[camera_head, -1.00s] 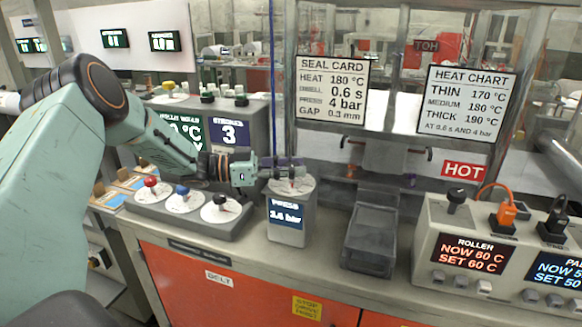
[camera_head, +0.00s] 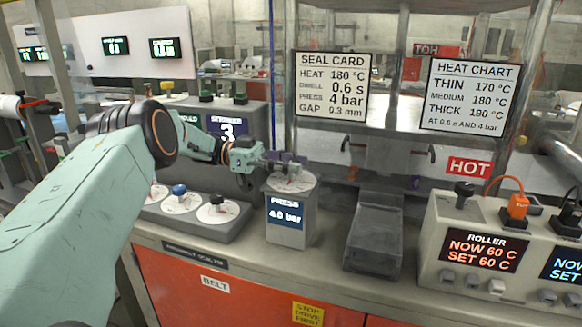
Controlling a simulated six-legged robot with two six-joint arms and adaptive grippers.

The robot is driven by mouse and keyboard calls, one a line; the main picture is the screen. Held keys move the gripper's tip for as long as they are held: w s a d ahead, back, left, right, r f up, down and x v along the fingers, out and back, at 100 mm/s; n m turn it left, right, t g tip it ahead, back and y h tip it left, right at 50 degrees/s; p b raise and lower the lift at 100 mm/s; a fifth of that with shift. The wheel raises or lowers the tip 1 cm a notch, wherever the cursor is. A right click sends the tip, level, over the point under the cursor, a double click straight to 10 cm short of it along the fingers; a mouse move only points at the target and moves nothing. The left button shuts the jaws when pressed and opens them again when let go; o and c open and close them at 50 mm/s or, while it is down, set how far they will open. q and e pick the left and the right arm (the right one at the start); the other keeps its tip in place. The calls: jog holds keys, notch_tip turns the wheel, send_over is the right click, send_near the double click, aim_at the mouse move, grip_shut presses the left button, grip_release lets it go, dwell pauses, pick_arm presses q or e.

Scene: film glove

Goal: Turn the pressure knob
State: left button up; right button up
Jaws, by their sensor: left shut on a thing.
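The pressure unit (camera_head: 291,233) is a grey box with a blue display that reads PRESS 4.0 bar. A round pale dial plate (camera_head: 304,184) lies on its top. My left gripper (camera_head: 290,166) reaches in from the left and is shut on the pressure knob at the middle of this dial. The fingers hide most of the knob. The seal card (camera_head: 332,86) behind reads PRESS 4 bar. My right gripper is not in view.
Dials with a blue knob (camera_head: 179,190) and a black knob (camera_head: 216,201) stand left of the pressure unit. A dark grey tray-like block (camera_head: 373,238) stands to its right. The roller controller (camera_head: 475,250) is further right, below a HOT sign (camera_head: 469,167).

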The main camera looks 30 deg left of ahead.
aim_at(292, 160)
pick_arm(q)
jog(key=shift+r, duration=0.15)
jog(key=o, duration=1.1)
jog(key=shift+d, duration=0.15)
jog(key=shift+o, duration=0.4)
notch_tip(292, 160, up, 10)
jog(key=shift+f, duration=0.1)
